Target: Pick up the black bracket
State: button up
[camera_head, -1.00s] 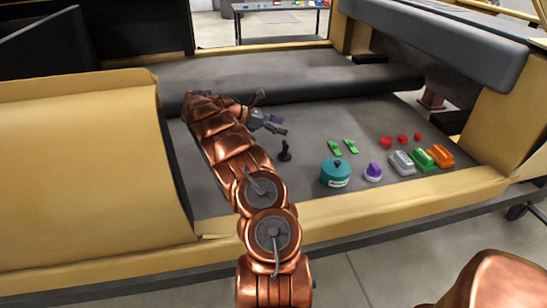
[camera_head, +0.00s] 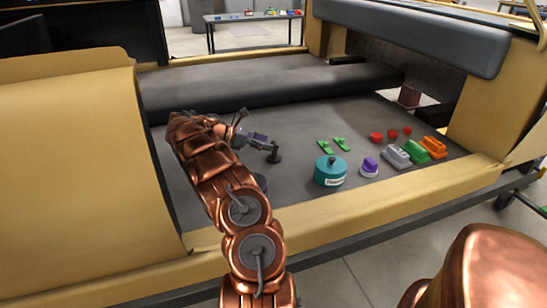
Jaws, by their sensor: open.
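The black bracket (camera_head: 275,155) stands on the grey surface in front of the long dark roll, left of the green pieces. It is small and dark, with a wider foot and a narrow upper part. My gripper (camera_head: 267,140) is open, just above and to the left of the bracket. Its lower finger reaches to the bracket's top; I cannot tell whether they touch. The gripper is small in view, and nothing shows between its fingers.
A teal lidded pot (camera_head: 330,171), a purple piece (camera_head: 369,167), two green pieces (camera_head: 333,145), red pieces (camera_head: 392,135) and grey, green and orange blocks (camera_head: 397,155) stand to the right. A dark round object (camera_head: 261,182) is partly hidden behind my arm. Yellow walls (camera_head: 75,170) edge the surface.

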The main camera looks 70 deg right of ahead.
aim_at(274, 143)
jog(key=shift+b+x, duration=0.5)
jog(key=shift+x, duration=1.5)
jog(key=shift+a+f, duration=0.1)
grip_shut()
